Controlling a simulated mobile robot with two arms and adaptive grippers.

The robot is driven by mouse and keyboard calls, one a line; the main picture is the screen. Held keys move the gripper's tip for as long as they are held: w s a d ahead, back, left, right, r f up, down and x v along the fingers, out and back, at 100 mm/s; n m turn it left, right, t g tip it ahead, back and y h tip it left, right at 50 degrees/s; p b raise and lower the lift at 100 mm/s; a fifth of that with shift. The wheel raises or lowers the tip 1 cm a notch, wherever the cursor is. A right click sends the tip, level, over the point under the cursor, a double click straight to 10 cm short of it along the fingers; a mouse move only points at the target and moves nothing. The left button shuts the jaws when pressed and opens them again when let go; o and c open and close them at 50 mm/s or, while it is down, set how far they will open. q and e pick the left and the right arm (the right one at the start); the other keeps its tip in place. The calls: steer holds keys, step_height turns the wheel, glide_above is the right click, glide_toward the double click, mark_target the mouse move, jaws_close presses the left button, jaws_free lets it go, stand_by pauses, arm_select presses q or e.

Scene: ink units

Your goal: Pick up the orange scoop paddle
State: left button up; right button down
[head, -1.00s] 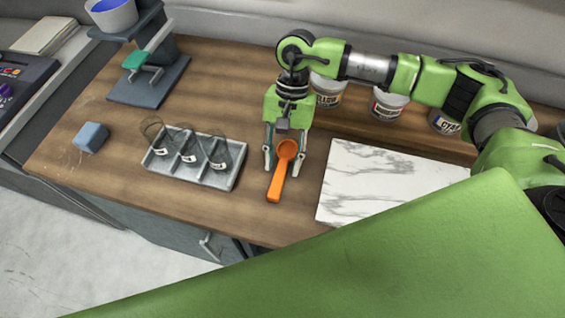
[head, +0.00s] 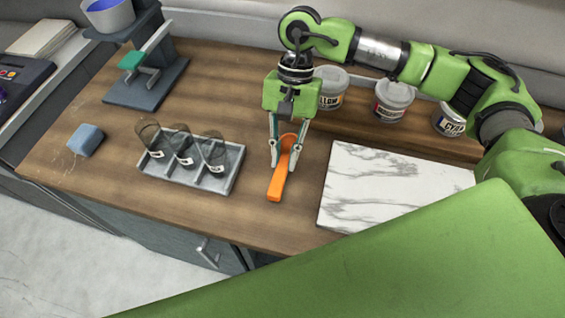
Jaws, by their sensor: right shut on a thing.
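The orange scoop paddle (head: 279,180) is at the middle of the wooden counter, between the grey tray and the marble slab. Its handle points toward the counter's front edge. My right gripper (head: 283,160) reaches down from above and is shut on the paddle near its bowl end, one finger on each side. The fingers partly hide the bowl. I cannot tell whether the paddle touches the counter. My left gripper is not in view.
A grey tray (head: 190,180) with several clear cups stands left of the paddle. A white marble slab (head: 390,190) lies to the right. Lidded jars (head: 393,100) line the back. A blue block (head: 86,140) and a dark stand (head: 147,85) are farther left.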

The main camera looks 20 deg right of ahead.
steer(key=s+d+r+b, duration=0.3)
steer(key=s+r, duration=0.6)
steer(key=s, duration=0.3)
steer(key=shift+s+d+b, duration=0.4)
steer(key=shift+b, duration=0.15)
steer(key=c, duration=2.6)
jaws_free()
jaws_close()
